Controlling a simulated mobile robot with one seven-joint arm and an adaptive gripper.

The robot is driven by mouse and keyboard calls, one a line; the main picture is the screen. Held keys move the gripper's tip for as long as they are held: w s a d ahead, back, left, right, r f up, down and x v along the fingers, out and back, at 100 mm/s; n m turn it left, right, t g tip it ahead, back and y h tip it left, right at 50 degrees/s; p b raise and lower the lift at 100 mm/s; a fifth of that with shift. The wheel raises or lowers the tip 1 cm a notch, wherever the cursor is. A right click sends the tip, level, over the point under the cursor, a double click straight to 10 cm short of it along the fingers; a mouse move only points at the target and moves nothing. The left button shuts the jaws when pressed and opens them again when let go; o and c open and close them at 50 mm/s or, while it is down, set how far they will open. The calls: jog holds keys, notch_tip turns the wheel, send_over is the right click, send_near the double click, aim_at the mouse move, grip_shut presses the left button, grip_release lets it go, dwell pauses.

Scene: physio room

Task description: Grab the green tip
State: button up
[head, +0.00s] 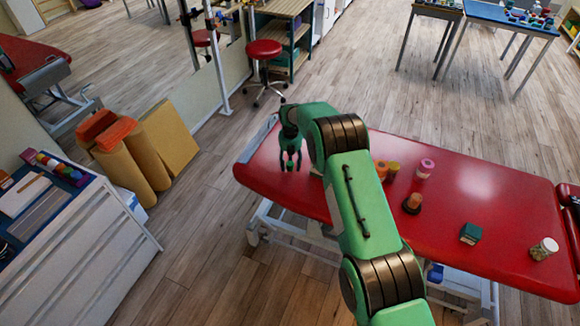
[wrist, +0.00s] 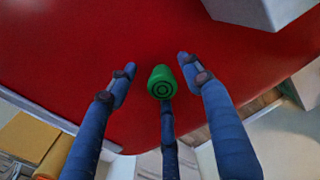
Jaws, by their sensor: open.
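The green tip (wrist: 161,82) is a small green piece with rings on its end. In the wrist view it stands out against the red table top, between the open fingers of my gripper (wrist: 158,84). The fingers are apart from it on both sides, and a third finger lies just below it in the picture. In the head view my gripper (head: 290,163) hangs over the left end of the red treatment table (head: 480,185). The green tip (head: 290,165) shows there as a small green spot between the fingers.
An orange piece on a dark base (head: 412,203), a pink roll (head: 425,168), a dark green box (head: 470,234) and a jar (head: 544,248) stand on the table right of my arm. A pale block (wrist: 255,10) is close to my gripper. Rolled mats (head: 125,165) stand on the floor at left.

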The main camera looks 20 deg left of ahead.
aim_at(291, 162)
jog(key=shift+c, duration=0.3)
jog(key=c, duration=0.9)
jog(key=shift+c, duration=0.2)
jog(key=shift+r+p, duration=0.3)
jog(key=shift+r, duration=1.65)
jog(key=s+d, duration=0.3)
jog(key=s, duration=0.1)
jog(key=s+d+p, duration=0.1)
jog(key=s+d, duration=0.2)
jog(key=s, duration=0.1)
jog(key=s+d+r, duration=0.1)
jog(key=s+d, duration=0.2)
jog(key=s, duration=0.2)
jog(key=shift+r+p, duration=0.1)
jog(key=shift+p, duration=0.25)
